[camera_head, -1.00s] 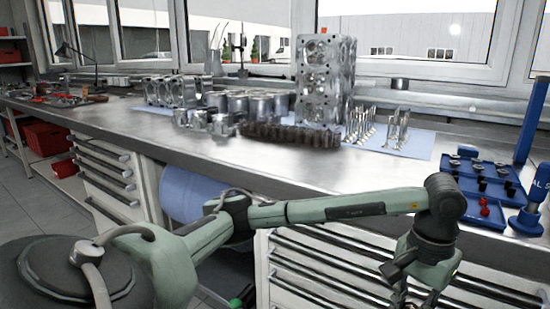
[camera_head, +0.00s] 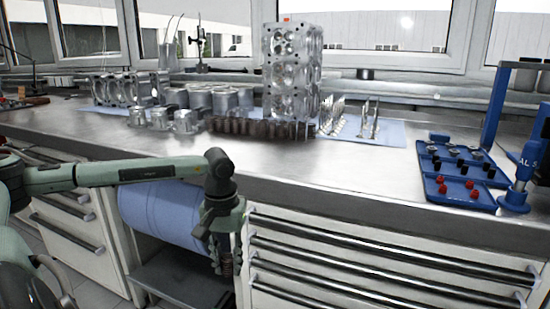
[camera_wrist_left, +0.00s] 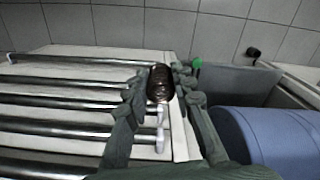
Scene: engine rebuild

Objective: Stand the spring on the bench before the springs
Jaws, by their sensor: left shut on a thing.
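My left gripper (camera_head: 226,268) hangs in front of the bench, below the level of its top, before the drawer fronts. In the left wrist view my left gripper (camera_wrist_left: 160,84) is shut on a dark brown coil spring (camera_wrist_left: 160,90), seen nearly end-on between the fingers. The other springs (camera_head: 258,128) stand in a dark row on the bench (camera_head: 290,165), in front of the tall metal cylinder head. The bench top before that row is bare metal. My right gripper is not in view.
The cylinder head (camera_head: 291,75) stands behind the springs, with valves (camera_head: 370,122) to its right and pistons (camera_head: 183,121) to the left. A blue tray (camera_head: 455,192) with small parts and a blue press (camera_head: 515,190) are at right. A blue drum (camera_head: 160,212) lies under the bench.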

